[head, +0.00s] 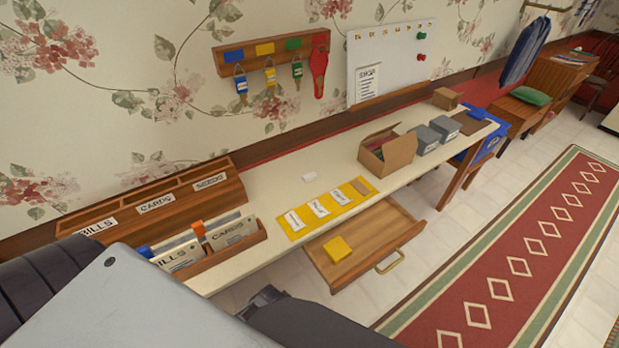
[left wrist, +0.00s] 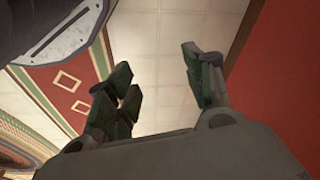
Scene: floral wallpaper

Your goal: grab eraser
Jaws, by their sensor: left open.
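Pale floor tiles show beyond the fingers, and no eraser is in that view. In the head view, dark and grey parts of my own body fill the bottom left, and no fingertips show clearly. My right gripper is not in view.
A yellow mat (head: 299,227) with labelled cards lies at the table's front edge. Below it, an open drawer (head: 392,237) holds a yellow block (head: 337,250). An open cardboard box (head: 401,152) stands right of the mat. A wooden organiser (head: 236,195) and file holder (head: 262,234) stand left.

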